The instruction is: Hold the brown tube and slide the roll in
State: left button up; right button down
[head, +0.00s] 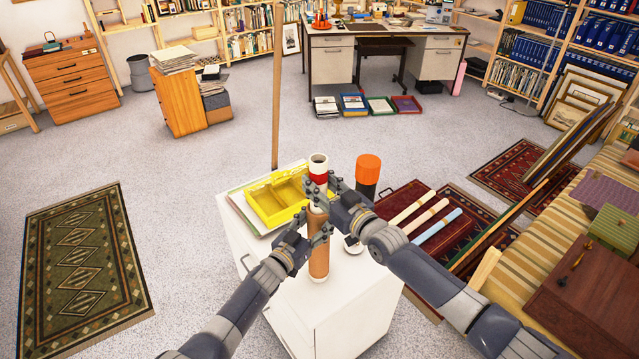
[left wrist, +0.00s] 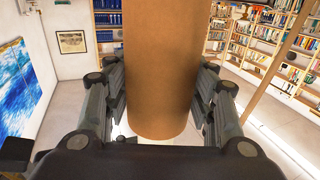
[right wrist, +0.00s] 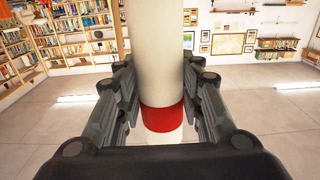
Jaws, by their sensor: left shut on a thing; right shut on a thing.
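The brown tube (head: 319,262) stands upright over the white cabinet top (head: 352,290). My left gripper (head: 318,236) is shut around its upper part; the tube fills the space between the fingers in the left wrist view (left wrist: 160,80). The white roll (head: 318,160) with a red band is upright above the tube, roughly in line with it. My right gripper (head: 320,192) is shut on the roll, and the right wrist view shows the roll (right wrist: 155,60) between the fingers.
A yellow open box (head: 275,203) lies behind and left of the tube on the cabinet. A dark tube with an orange cap (head: 368,168) stands behind my right gripper. Several pale and blue rolls (head: 436,225) lie to the right. A thin wooden pole (head: 277,90) rises behind.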

jog(key=c, duration=1)
grip_release()
jog(key=shift+s, duration=0.1)
jog(key=v, duration=1.2)
pick_arm(q)
jog(key=o, duration=1.4)
jog(key=shift+c, duration=0.2)
jog(key=shift+s+a, duration=0.1)
